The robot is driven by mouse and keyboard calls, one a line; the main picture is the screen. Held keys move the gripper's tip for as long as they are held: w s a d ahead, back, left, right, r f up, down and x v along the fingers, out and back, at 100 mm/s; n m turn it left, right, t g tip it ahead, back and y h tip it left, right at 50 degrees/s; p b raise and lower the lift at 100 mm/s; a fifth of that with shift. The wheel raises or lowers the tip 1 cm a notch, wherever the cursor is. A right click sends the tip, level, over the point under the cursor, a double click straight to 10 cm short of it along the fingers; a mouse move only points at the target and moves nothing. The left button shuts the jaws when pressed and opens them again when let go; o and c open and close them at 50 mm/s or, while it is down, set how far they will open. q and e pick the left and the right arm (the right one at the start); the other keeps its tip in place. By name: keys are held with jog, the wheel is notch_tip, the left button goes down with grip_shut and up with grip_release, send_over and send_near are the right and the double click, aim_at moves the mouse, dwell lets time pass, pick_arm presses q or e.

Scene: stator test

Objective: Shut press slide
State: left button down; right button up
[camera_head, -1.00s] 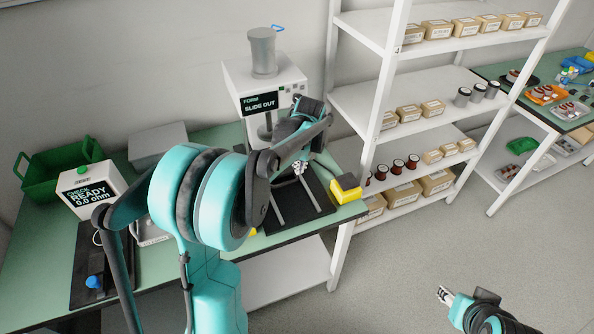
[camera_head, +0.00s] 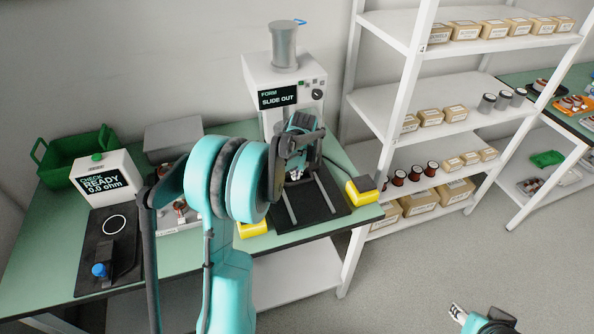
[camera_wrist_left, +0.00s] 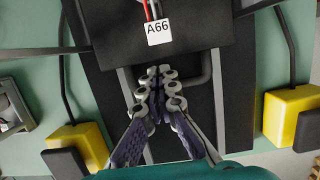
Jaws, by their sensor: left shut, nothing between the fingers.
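The press (camera_head: 268,70) stands at the back of the green bench, its display (camera_head: 278,97) reading "FORM SLIDE OUT". Its dark slide (camera_wrist_left: 125,30) shows in the left wrist view, bearing a part with a white A66 tag (camera_wrist_left: 159,32). A grey bar handle (camera_wrist_left: 203,76) is at the slide's near edge. Two rails (camera_head: 327,192) run forward over a dark base. My left gripper (camera_head: 295,174) is shut and empty before the press; in the left wrist view its fingertips (camera_wrist_left: 157,72) overlap the handle; contact is unclear. My right gripper (camera_head: 457,312) hangs low over the floor.
Yellow blocks with dark tops (camera_head: 363,190) flank the rails. The check unit (camera_head: 100,180) reads "READY 0.0 ohm", with a green bin (camera_head: 75,160) behind it. A white shelf rack (camera_head: 395,105) stands close right of the bench. The floor in front is clear.

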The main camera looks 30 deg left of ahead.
pick_arm(q)
jog(key=shift+w+a+f, duration=0.1)
jog(key=shift+a+f, duration=0.05)
jog(key=shift+f, duration=0.3)
jog(key=shift+w+a+r, duration=0.1)
jog(key=shift+w+a, duration=0.9)
jog(key=shift+a, duration=0.2)
